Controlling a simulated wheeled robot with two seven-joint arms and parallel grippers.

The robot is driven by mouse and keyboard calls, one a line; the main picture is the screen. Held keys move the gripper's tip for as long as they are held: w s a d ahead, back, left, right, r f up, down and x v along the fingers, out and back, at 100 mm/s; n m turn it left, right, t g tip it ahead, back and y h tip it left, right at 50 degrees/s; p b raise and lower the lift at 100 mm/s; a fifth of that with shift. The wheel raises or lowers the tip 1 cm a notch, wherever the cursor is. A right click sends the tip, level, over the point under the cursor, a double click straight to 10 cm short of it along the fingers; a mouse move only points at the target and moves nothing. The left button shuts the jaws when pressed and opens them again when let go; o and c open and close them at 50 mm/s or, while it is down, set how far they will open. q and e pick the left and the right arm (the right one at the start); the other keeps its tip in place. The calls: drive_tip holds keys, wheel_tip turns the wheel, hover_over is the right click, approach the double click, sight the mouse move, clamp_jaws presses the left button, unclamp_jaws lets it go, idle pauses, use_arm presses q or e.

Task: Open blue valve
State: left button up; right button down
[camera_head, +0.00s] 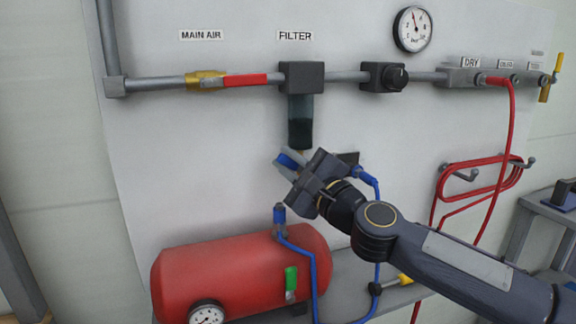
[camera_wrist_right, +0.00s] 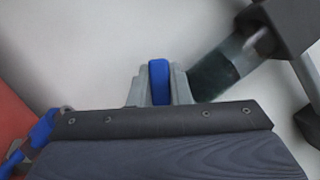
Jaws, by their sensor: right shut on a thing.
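The blue valve (camera_head: 288,160) shows as a blue handle just below the dark filter bowl (camera_head: 301,120) in the head view. My right gripper (camera_head: 293,165) reaches it from the lower right, with its fingers at the handle. In the right wrist view the blue handle (camera_wrist_right: 159,82) stands between the two grey fingers (camera_wrist_right: 158,88), which are shut on it. The gripper hides the valve's body and part of its pipe. My left gripper is in neither view.
A red tank (camera_head: 235,275) with a gauge stands below left. Blue tubing (camera_head: 318,270) runs down near the arm. A yellow main air valve with a red handle (camera_head: 245,80) is on the pipe above. Red hoses (camera_head: 490,185) hang at the right.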

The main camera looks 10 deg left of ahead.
drive_tip(key=c, duration=1.3)
unclamp_jaws()
drive_tip(key=shift+c, duration=0.2)
drive_tip(key=shift+d, duration=0.1)
